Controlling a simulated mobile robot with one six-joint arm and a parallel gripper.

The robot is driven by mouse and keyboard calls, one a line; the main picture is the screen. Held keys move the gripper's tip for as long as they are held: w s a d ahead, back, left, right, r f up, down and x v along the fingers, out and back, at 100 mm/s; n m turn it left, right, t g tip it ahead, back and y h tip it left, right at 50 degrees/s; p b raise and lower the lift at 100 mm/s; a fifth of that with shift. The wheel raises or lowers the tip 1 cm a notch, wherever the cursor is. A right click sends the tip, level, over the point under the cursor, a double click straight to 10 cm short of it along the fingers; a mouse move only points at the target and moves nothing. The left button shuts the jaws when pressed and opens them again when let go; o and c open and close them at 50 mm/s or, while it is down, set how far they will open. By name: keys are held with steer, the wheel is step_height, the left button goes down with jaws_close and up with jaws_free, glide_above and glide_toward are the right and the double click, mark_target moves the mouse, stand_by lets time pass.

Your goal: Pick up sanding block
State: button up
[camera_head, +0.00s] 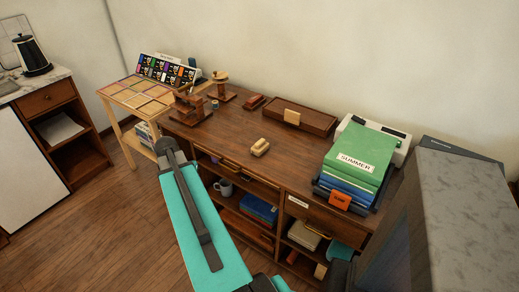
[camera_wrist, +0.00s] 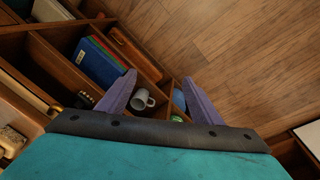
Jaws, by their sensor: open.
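A small pale tan block (camera_head: 260,147), which looks like the sanding block, lies on the bare middle of the brown wooden desk (camera_head: 235,132), near its front edge. A reddish-brown block (camera_head: 252,102) lies farther back on the desk; I cannot tell exactly what it is. My gripper (camera_wrist: 158,77) is open and empty in the wrist view. Its two purple fingers are spread apart, over the desk's shelves and the floor. The pale block is not clearly recognisable in the wrist view. In the head view my teal arm reaches up at the desk's front left, apart from the block.
Wooden stands (camera_head: 190,107) occupy the desk's left, a long wooden tray (camera_head: 299,117) its back. Green and blue binders (camera_head: 359,152) stack at the right. A mug (camera_wrist: 142,99) and blue books (camera_wrist: 102,62) sit on shelves below. Desk space around the pale block is clear.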

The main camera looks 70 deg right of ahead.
steer(key=s+d+r+m+h, duration=0.1)
steer(key=s+d+r+m, duration=0.1)
steer(key=s+d+r, duration=0.35)
steer(key=s+d+r+m, duration=0.2)
steer(key=d+r, duration=0.5)
steer(key=d, duration=0.1)
steer(key=m+h, duration=0.2)
steer(key=m, duration=0.2)
glide_toward(259, 141)
steer(key=v, duration=0.4)
steer(key=shift+d+f+b, duration=0.15)
steer(key=shift+b, duration=0.15)
steer(key=shift+f, duration=0.2)
steer(key=shift+x, duration=4.15)
steer(key=shift+s, duration=0.15)
steer(key=shift+p+x, duration=0.65)
steer(key=shift+x, duration=1.95)
